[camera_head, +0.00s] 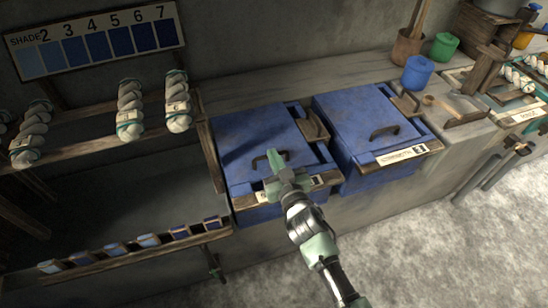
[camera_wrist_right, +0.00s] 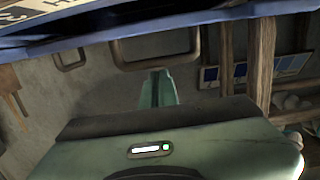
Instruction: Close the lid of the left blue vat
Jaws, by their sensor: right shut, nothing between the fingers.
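The left blue vat (camera_head: 262,212) stands in the stone bench in the head view. Its blue lid (camera_head: 245,130) lies flat over the top and looks down; any small gap at the front edge is hard to tell. The lid's dark handle (camera_head: 260,160) is just left of my right gripper (camera_head: 276,160). That gripper is shut and empty, over the lid's front part; contact cannot be told. Its green fingers also show in the right wrist view (camera_wrist_right: 158,88), below a blue edge and dark loop handles. My left gripper is not in view.
The right blue vat (camera_head: 370,125) has its lid down, close beside the left one. A wooden rack with yarn skeins (camera_head: 130,110) stands at left, below a shade board (camera_head: 97,38). Blue and green pots (camera_head: 418,72) stand behind at right. The floor in front is clear.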

